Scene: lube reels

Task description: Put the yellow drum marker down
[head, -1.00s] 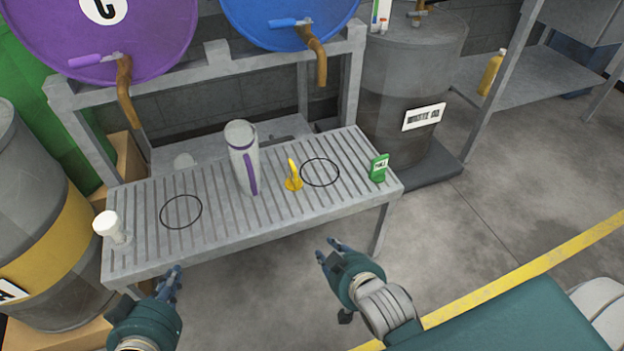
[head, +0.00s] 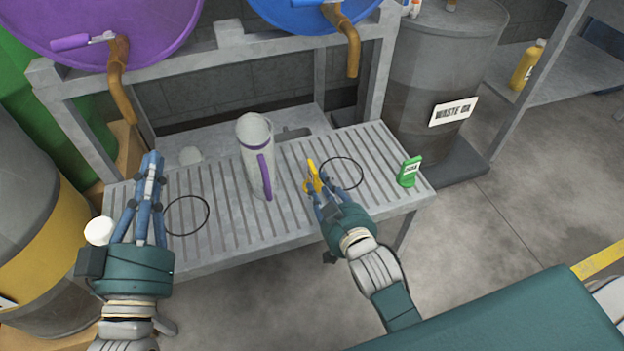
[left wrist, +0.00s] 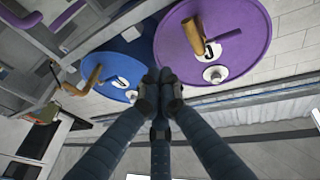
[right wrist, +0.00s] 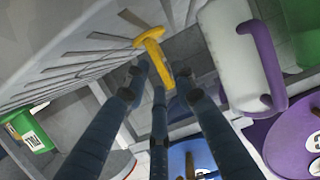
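The yellow drum marker (head: 312,175) stands on the slatted bench (head: 232,232), at the left edge of the right black ring (head: 345,160). My right gripper (head: 318,190) is at the marker from the front, partly hiding it in the head view. In the right wrist view the marker (right wrist: 154,46) shows between and just beyond the spread fingers (right wrist: 158,84), with gaps either side. Contact cannot be told. My left gripper (head: 152,165) is over the bench's left end, fingertips together and empty; they also meet in the left wrist view (left wrist: 162,80).
A pale jug with a purple handle (head: 256,150) stands left of the marker. A green marker (head: 409,172) stands at the bench's right end. A white-capped item (head: 99,231) is beside my left gripper. Purple (head: 95,25) and blue (head: 310,12) drums sit above.

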